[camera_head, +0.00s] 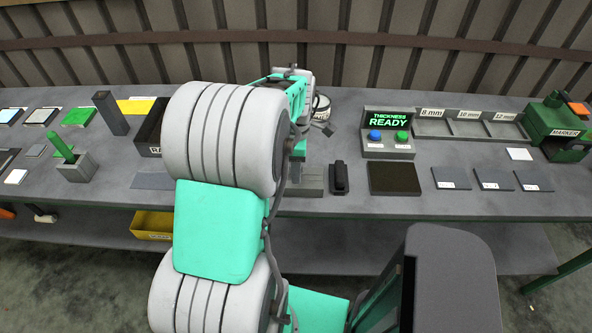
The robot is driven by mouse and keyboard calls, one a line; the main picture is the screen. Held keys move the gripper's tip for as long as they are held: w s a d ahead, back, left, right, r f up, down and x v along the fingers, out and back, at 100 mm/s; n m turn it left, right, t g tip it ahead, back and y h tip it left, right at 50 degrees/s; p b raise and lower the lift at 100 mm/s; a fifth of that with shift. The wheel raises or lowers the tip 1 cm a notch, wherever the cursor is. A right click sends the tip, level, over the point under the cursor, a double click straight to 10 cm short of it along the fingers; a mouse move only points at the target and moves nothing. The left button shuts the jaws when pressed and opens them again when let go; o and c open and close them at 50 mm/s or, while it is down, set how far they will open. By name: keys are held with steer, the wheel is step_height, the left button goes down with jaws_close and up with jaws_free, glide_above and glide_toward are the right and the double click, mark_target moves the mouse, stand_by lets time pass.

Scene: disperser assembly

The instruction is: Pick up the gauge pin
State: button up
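No part is labelled as the gauge pin. A green pin (62,146) stands slightly tilted in a grey block (76,168) at the left of the table, and I cannot tell whether it is the gauge pin. My arm reaches over the middle of the table, well to the right of the green pin. Its large joints hide much of the wrist and my gripper's fingers. I cannot see whether the gripper is open or holds anything.
A dark upright block (110,113) and a black bin (150,132) stand left of my arm. A black handle-like part (339,178), a dark pad (394,178) and a THICKNESS READY panel (388,133) are to its right. A green MARKER machine (558,128) stands far right.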

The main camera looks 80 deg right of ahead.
steer(key=shift+f, duration=0.55)
steer(key=shift+c, duration=0.4)
jaws_close()
